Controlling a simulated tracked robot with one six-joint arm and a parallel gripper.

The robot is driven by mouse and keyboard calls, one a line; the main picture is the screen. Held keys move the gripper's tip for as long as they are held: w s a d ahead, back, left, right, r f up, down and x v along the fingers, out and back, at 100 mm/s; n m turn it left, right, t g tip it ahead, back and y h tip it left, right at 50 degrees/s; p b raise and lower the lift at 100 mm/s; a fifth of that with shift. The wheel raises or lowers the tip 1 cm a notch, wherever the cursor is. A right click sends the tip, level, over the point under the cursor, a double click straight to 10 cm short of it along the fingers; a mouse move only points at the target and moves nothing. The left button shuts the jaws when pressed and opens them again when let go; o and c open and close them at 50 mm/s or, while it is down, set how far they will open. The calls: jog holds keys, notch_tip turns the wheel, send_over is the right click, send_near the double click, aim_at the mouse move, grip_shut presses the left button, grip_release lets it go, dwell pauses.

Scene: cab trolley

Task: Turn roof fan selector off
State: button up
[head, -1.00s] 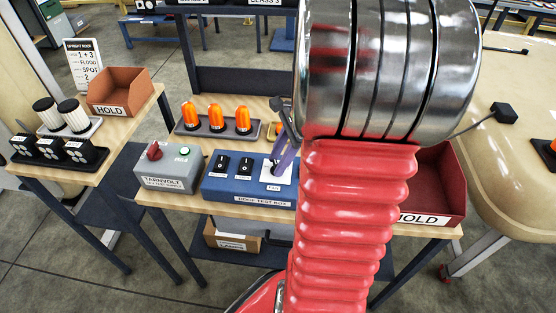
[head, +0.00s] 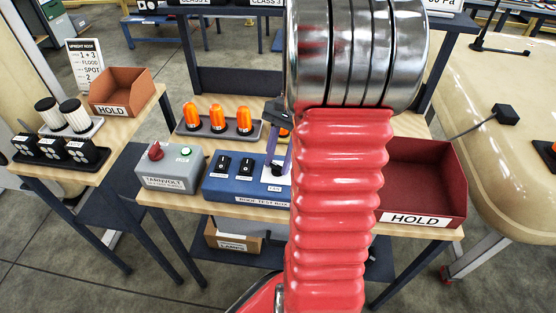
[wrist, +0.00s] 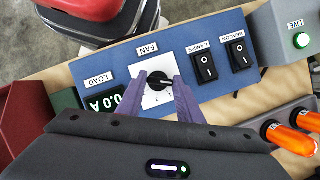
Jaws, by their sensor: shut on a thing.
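The roof fan selector is a black rotary knob (wrist: 156,79) on a white square plate marked FAN, on the blue roof test box (wrist: 208,84). My gripper (wrist: 161,86) has its two purple fingers on either side of the knob and is shut on it. The knob's pointer setting is hard to read between the fingers. In the head view the roof test box (head: 235,190) stands on the wooden bench. There my gripper (head: 276,160) reaches down at the box's right end, and my red arm sleeve hides part of it.
Lamps and beacon rocker switches (head: 235,165) sit left of the knob in the head view. A grey Tarnvolt box (head: 168,170) stands farther left. Orange beacons on a tray (head: 220,131) are behind. A red HOLD bin (head: 432,180) is on the right. The load display (wrist: 103,101) reads about 0.0 A.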

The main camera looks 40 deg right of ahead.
jog(key=shift+s+f+n+g, duration=0.1)
jog(key=shift+n+g, duration=0.2)
jog(key=shift+n, duration=0.2)
jog(key=o, duration=1.1)
jog(key=shift+r, duration=0.2)
jog(key=v, duration=1.3)
jog(key=shift+d+r, duration=0.1)
jog(key=shift+r, duration=0.1)
